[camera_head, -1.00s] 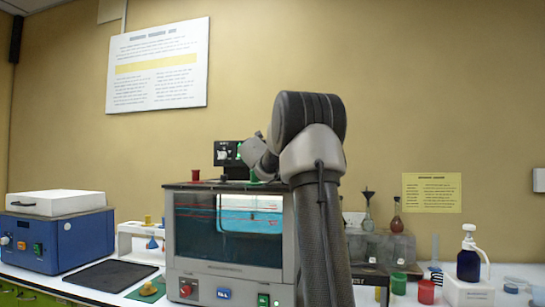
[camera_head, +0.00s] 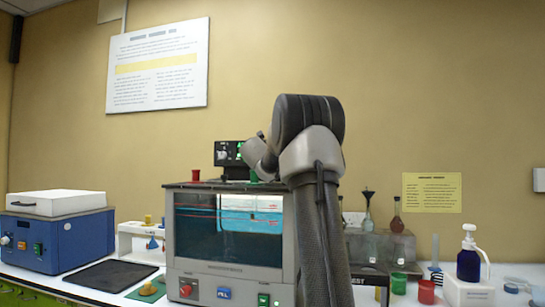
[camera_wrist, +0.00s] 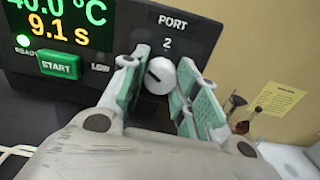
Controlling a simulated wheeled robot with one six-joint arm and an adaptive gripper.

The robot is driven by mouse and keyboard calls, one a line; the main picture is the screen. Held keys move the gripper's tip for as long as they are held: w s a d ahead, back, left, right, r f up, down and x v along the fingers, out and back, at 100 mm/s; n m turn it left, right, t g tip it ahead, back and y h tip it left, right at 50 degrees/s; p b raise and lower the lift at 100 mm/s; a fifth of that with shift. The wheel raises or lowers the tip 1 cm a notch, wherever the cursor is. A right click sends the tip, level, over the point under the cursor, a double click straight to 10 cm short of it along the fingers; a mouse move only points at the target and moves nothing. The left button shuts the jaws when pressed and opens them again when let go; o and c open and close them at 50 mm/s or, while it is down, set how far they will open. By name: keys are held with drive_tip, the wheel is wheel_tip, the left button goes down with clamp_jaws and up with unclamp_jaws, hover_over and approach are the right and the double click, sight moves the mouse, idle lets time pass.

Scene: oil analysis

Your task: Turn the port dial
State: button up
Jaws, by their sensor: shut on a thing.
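The port dial (camera_wrist: 159,76) is a small white round knob with a dark pointer line, under the word PORT and the digit 2 in the wrist view. It is on a black control panel (camera_wrist: 205,38), whose screen reads 40.0 °C and 9.1 s. My gripper (camera_wrist: 164,72) is shut on the dial, with its pale green finger pads on the left and right of it. The pointer line slants toward the upper left.
A green START button (camera_wrist: 59,65) is left of the dial. The glass-fronted bath (camera_head: 228,268) has a red cup (camera_head: 195,175) on top. A blue machine (camera_head: 58,240) stands at left; bottles and a pump dispenser (camera_head: 469,262) stand at right.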

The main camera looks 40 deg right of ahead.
drive_tip(key=m, duration=2.3)
drive_tip(key=shift+f, duration=0.15)
drive_tip(key=shift+m, duration=0.3)
drive_tip(key=o, duration=1)
drive_tip(key=shift+o, duration=0.2)
